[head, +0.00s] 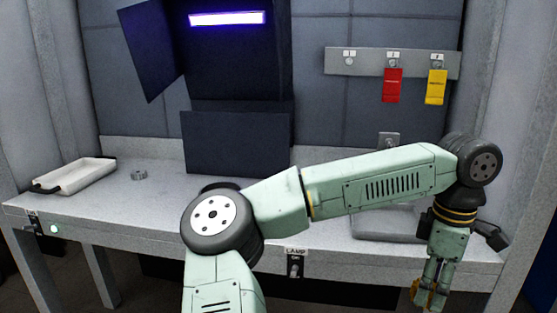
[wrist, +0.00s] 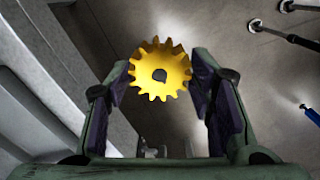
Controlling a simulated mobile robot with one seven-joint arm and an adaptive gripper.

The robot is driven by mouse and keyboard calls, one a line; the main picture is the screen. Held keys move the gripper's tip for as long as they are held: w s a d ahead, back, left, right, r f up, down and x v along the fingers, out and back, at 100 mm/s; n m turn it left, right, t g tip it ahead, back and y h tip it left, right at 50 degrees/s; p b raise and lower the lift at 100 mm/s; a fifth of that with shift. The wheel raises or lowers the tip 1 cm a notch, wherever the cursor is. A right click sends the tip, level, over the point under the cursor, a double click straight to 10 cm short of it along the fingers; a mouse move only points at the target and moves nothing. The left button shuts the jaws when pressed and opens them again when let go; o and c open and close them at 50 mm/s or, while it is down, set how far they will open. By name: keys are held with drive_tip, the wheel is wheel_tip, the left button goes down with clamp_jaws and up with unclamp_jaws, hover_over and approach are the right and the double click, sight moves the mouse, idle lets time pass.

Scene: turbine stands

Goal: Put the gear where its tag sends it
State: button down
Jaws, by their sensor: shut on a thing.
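A yellow toothed gear (wrist: 160,70) with a dark centre hole sits between the fingertips of my gripper (wrist: 160,82) in the wrist view. My gripper is shut on it. In the head view my gripper (head: 430,284) hangs pointing down at the lower right, in front of the bench edge, with part of the gear showing at its tips. A red tag (head: 392,85) and a yellow tag (head: 436,87) hang from a grey hook rail (head: 370,64) on the back wall. The rail's left hook is bare. Any writing on the tags is too small to read.
A dark booth (head: 240,75) with a lit violet lamp (head: 227,18) and an open panel stands at the back. A white tray (head: 77,177) and a small metal ring (head: 138,175) are on the bench's left. A switch labelled LAMP (head: 295,268) is on the front edge.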

drive_tip(key=w+a+f+m, duration=0.3)
drive_tip(key=a+f+m, duration=0.2)
drive_tip(key=a+f, duration=0.5)
drive_tip(key=w+a+f+m, duration=0.4)
drive_tip(key=a+f, duration=0.6)
drive_tip(key=f, duration=0.7)
drive_tip(key=w+a+f+m, duration=0.3)
drive_tip(key=a+f+m, duration=0.4)
drive_tip(key=f, duration=0.7)
drive_tip(key=a, duration=0.2)
drive_tip(key=shift+w+a+f+m, duration=0.3)
drive_tip(key=shift+w+a+m, duration=0.1)
